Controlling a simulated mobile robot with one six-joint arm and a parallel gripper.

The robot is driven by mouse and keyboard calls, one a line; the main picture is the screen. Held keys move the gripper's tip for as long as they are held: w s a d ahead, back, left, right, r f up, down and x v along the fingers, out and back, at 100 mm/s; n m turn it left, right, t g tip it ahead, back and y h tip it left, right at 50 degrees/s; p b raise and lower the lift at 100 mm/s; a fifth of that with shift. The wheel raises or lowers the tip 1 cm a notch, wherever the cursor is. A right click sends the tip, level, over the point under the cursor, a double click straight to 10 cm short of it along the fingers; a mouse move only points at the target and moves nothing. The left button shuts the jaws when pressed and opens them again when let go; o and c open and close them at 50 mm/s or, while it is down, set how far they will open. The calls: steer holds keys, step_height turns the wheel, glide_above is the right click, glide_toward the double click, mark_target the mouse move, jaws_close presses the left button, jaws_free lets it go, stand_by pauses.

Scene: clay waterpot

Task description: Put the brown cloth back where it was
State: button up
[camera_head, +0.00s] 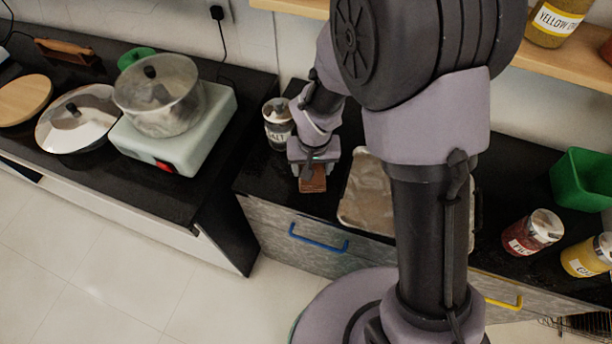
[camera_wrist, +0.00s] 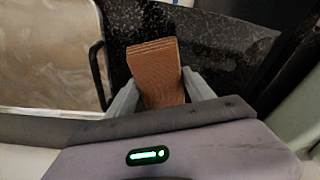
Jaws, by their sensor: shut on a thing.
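The brown cloth (camera_head: 313,181) is a small folded stack. In the head view it shows just below my gripper (camera_head: 312,168), over the black counter between the salt jar and the metal tray. In the wrist view the cloth (camera_wrist: 158,72) stands between the two grey fingers of my gripper (camera_wrist: 160,95), with its layered folded edge at the top. My gripper is shut on it. I cannot tell whether the cloth touches the counter.
A salt jar (camera_head: 279,124) stands close on the left, and a metal tray (camera_head: 366,196) lies close on the right. A hotplate (camera_head: 185,137) with a pot (camera_head: 160,100) is further left. A green bin (camera_head: 582,180) and jars (camera_head: 531,233) stand at the right.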

step_height(320, 180, down, 3)
steer(key=shift+f+b, duration=0.15)
steer(key=shift+b, duration=0.4)
steer(key=shift+r, duration=0.2)
steer(key=o, duration=0.9)
steer(key=shift+f, duration=0.2)
steer(key=o, duration=0.4)
steer(key=shift+r, duration=0.15)
